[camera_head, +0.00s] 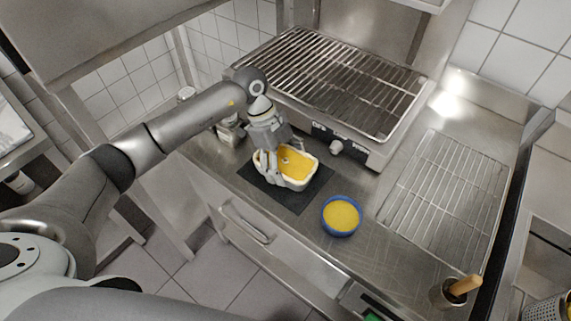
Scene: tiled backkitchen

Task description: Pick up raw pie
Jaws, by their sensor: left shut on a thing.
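The raw pie (297,166) is a pale, roughly rectangular crust with a yellow filling. It is on or just above a dark mat (292,198) on the steel counter, in front of the grill; I cannot tell whether it touches the mat. My left gripper (273,168) points down and is shut on the pie's left rim. The fingers hide part of that rim. My right gripper is not in view.
A blue bowl of yellow filling (341,215) stands right of the mat. A grill (335,85) stands behind, with knobs at its front. A wire rack (445,200) lies at the right. A pot with a wooden handle (452,291) stands at the front right.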

